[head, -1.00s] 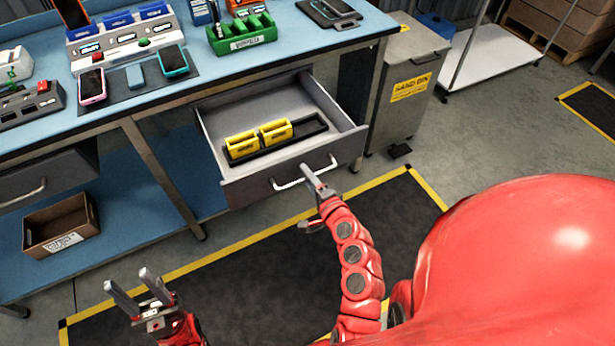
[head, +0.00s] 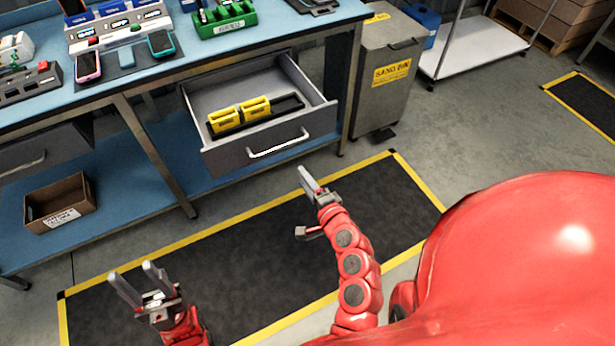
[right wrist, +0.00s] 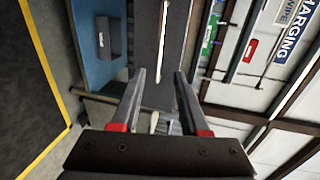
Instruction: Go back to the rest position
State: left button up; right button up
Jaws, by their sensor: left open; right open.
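My left gripper (head: 139,286) is open and empty at the lower left of the head view, above the black floor mat. My right gripper (head: 308,184) is open and empty in front of the bench, a little below and apart from the drawer handle (head: 279,145). Its two fingers also show in the right wrist view (right wrist: 158,100), spread with nothing between them. The drawer (head: 240,155) stands pulled out.
The blue workbench (head: 140,83) carries phones, a green rack (head: 224,20) and other small items. A brown carton (head: 60,203) sits on the lower shelf. A grey sand bin (head: 385,85) stands right of the bench. The yellow-edged mat (head: 240,262) is clear.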

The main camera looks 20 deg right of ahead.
jog(key=shift+s, duration=0.35)
jog(key=shift+d, duration=0.1)
